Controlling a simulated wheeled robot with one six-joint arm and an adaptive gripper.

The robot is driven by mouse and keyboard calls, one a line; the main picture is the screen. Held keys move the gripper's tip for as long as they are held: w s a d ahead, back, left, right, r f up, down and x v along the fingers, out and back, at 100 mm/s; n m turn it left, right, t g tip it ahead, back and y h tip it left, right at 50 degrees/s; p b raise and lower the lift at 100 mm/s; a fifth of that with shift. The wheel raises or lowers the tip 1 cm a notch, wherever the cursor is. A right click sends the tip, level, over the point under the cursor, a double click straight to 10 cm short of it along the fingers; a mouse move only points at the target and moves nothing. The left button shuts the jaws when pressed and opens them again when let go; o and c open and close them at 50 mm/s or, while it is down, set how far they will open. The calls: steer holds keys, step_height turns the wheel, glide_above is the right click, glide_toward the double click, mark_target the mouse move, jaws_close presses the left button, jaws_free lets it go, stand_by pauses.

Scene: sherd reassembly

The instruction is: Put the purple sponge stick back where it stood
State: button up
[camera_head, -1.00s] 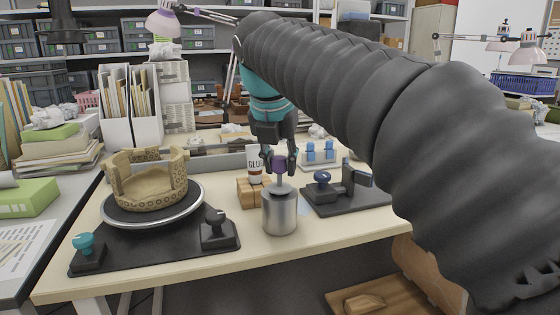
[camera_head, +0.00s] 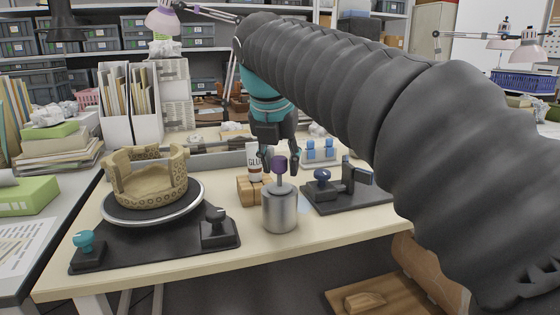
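The purple sponge stick (camera_head: 279,165) stands upright in the metal canister (camera_head: 280,212), its purple head above the rim and its thin shaft going down into the can. My gripper (camera_head: 280,158) is just behind and around the head as seen from here. Its two fingers show apart, one on each side of the head, with no clear contact. The lower end of the stick is hidden in the canister.
A white glue bottle (camera_head: 254,160) and wooden blocks (camera_head: 250,190) stand close on the left. A dark stand (camera_head: 345,195) with a blue knob is on the right. A patterned clay vessel (camera_head: 148,180) sits on a turntable at left. The front table strip is clear.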

steer(key=shift+o, duration=0.7)
steer(key=v, duration=1.2)
